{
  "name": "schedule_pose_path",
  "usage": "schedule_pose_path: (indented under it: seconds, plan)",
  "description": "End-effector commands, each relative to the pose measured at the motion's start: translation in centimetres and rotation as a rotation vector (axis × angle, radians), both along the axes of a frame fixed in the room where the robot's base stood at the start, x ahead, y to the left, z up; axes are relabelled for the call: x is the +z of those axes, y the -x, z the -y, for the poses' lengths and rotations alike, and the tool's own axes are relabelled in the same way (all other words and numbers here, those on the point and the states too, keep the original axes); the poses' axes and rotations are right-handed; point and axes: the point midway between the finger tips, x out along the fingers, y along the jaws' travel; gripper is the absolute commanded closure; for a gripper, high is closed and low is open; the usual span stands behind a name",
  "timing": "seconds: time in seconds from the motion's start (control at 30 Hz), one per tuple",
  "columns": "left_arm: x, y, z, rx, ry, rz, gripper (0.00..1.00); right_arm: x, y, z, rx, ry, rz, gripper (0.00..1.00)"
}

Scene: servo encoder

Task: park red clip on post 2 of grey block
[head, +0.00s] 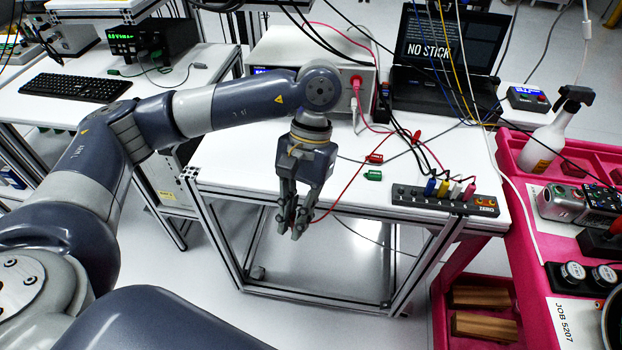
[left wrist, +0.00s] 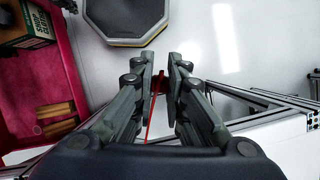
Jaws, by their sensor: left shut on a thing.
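My left gripper (head: 296,228) hangs fingers-down off the front edge of the white table, left of the grey block. It is shut on the red clip (left wrist: 158,84), which shows small between the fingertips in the left wrist view; a red lead trails from it. In the head view the fingers mostly hide the clip. The grey block (head: 420,198) lies near the table's front right edge. Blue, yellow, white and pink plugs stand along its top, with an orange part marked ZERO at its right end. My right gripper is not in view.
A red piece (head: 374,157) and a green piece (head: 373,175) lie on the table left of the block. Several cables cross above and behind it. A bench instrument (head: 290,50) and laptop (head: 447,85) stand behind. A pink cart (head: 505,160) adjoins the right side.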

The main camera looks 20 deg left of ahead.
Motion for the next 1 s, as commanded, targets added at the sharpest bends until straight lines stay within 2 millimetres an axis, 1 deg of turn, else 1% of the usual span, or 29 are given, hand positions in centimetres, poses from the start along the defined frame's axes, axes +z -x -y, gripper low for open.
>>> schedule_pose_path:
  seconds: [0.17, 0.4, 0.6, 0.7, 0.83, 0.93, 1.0]
  plan:
    - [1.9, -0.8, 2.5, -0.122, 0.001, 0.006, 1.0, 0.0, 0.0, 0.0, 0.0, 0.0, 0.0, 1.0]
    - [5.5, -2.2, 7.0, -0.367, -0.003, 0.008, 1.0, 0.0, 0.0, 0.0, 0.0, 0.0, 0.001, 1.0]
    - [8.0, -3.2, 10.4, -0.551, -0.004, 0.007, 1.0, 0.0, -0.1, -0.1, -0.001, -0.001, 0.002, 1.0]
    - [8.8, -3.5, 11.5, -0.614, -0.003, 0.004, 1.0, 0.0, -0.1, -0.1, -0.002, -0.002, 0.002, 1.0]
    - [9.5, -3.8, 12.3, -0.661, -0.002, 0.003, 1.0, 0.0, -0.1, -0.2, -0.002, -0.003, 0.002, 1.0]
    - [9.4, -4.0, 12.8, -0.695, -0.002, 0.002, 1.0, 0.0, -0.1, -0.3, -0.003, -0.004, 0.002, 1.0]
    - [8.9, -4.4, 13.2, -0.732, -0.002, 0.001, 1.0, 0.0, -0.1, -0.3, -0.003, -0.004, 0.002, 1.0]
